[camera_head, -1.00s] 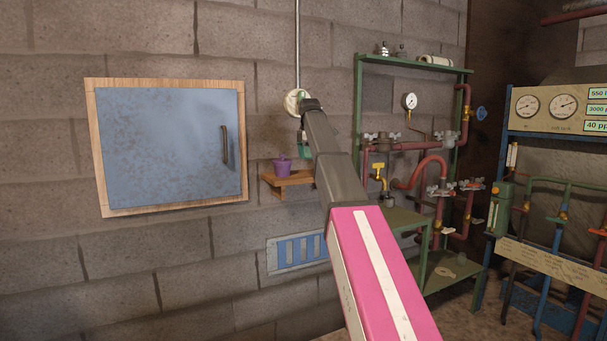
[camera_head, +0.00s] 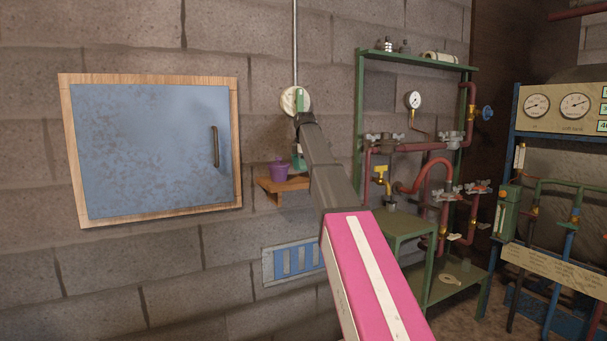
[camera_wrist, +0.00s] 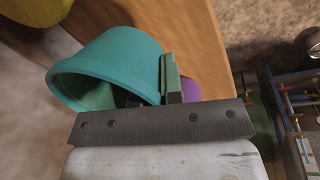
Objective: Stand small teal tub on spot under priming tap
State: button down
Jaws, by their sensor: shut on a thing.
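The small teal tub (camera_wrist: 110,65) is tilted in my gripper (camera_wrist: 160,82) in the wrist view, its open mouth toward the lower left. One green-padded finger shows against its side; the other is mostly hidden by the tub. In the head view the teal tub (camera_head: 299,163) shows beside my forearm, close to the small wooden wall shelf (camera_head: 268,186). A tap with a yellow handle (camera_head: 381,172) is on the green pipe stand to the right, above a low green top (camera_head: 405,222). I cannot tell whether this is the priming tap; no marked spot is clear.
A purple tub (camera_head: 278,171) stands on the wooden shelf, left of the teal one. A yellow object (camera_wrist: 32,12) is at the wrist view's top-left corner. A blue wall cabinet (camera_head: 150,150) is at left. Red pipes and valves (camera_head: 440,190) crowd the stand at right.

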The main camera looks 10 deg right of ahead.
aim_at(303, 180)
jog(key=shift+f, duration=1.7)
jog(key=c, duration=1.3)
grip_release()
jog(key=shift+o, duration=0.2)
